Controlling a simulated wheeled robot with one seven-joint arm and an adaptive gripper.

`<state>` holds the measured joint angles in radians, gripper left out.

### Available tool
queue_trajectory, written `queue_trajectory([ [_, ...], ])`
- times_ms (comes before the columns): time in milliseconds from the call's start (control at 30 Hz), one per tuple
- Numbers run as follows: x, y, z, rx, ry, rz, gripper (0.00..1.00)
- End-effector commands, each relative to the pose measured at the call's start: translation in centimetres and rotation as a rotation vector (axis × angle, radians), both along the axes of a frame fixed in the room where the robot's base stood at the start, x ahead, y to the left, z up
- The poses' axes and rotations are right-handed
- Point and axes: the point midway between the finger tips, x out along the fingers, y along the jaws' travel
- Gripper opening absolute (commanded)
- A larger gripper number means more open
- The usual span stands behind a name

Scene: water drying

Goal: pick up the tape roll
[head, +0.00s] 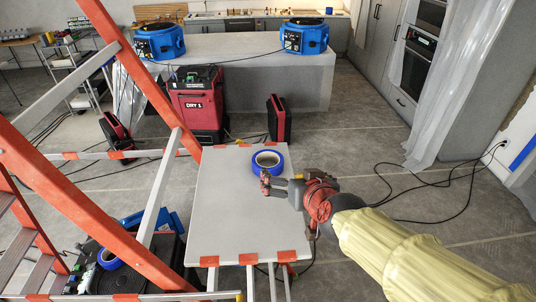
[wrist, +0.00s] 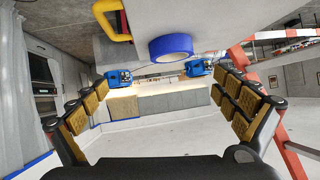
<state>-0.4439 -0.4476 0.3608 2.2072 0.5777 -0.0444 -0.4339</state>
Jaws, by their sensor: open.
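The blue tape roll (head: 256,166) lies flat near the far edge of the pale platform (head: 225,215) in the head view, with its round opening facing up. In the wrist view the tape roll (wrist: 170,48) shows upper centre, in an upside-down picture, resting on the pale surface. My gripper (head: 267,183) is just on the near side of the roll, low over the platform. In the wrist view my gripper (wrist: 160,105) has its padded fingers wide apart with nothing between them. The head view does not show clearly whether a finger touches the roll.
An orange stepladder (head: 130,70) stands at the left. A second blue tape roll (head: 109,262) sits on a black case at lower left. A red dryer (head: 198,100) and two blue blowers (head: 303,38) are beyond. Black cables (head: 425,183) cross the floor at right.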

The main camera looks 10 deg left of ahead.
Motion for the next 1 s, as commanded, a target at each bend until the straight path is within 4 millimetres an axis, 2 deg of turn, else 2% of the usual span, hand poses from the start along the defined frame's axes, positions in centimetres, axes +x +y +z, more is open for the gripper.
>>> queue_trajectory([
  [33,1.1,2.0,-0.8,-0.001,-0.031,-0.002,0.98],
  [100,2.4,3.7,-1.5,-0.009,-0.082,-0.024,0.98],
  [233,3.9,5.6,-2.6,-0.033,-0.149,-0.068,0.98],
  [467,5.0,6.4,-3.4,-0.060,-0.192,-0.108,0.98],
  [767,7.7,7.0,-4.6,-0.060,-0.191,-0.109,0.98],
  [1000,10.5,7.8,-6.1,-0.060,-0.191,-0.108,0.98],
])
